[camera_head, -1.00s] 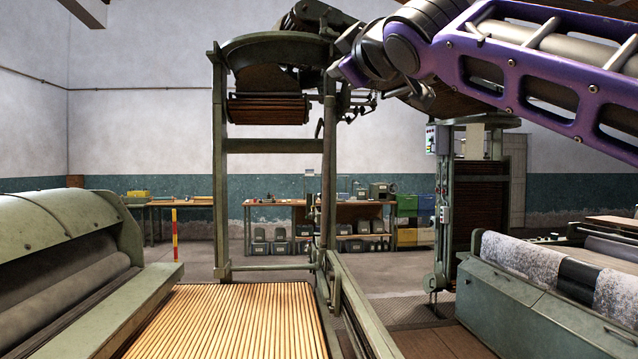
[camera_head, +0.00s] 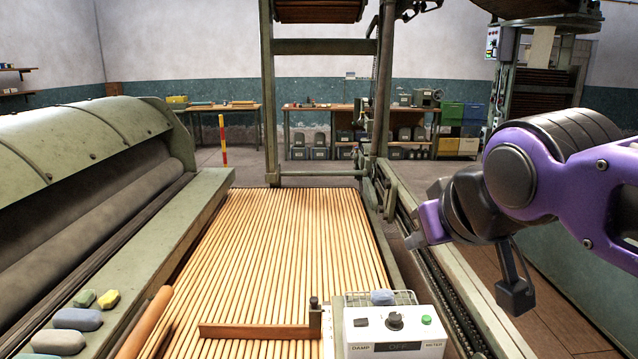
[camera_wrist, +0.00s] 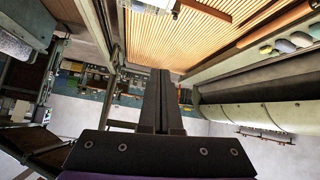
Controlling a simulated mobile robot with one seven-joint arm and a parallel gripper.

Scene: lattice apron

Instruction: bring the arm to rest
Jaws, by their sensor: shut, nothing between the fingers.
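My gripper (camera_wrist: 160,78) is shut and empty in the wrist view, its two long black fingers lying side by side. In the head view my gripper (camera_head: 417,238) is at the end of my purple and black arm on the right. It is held in the air, and its fingers are hard to make out there. From the head camera it appears just right of the wooden-slat lattice (camera_head: 290,235), apart from it. The lattice (camera_wrist: 185,35) shows at the top of the wrist view, which is turned over.
A white meter box (camera_head: 395,335) stands at the front, beside a wire basket. Several coloured blocks (camera_head: 78,319) lie on the ledge of the green roller machine (camera_head: 90,150) at left. A green post frame (camera_head: 268,100) rises behind the lattice. Benches stand at the back wall.

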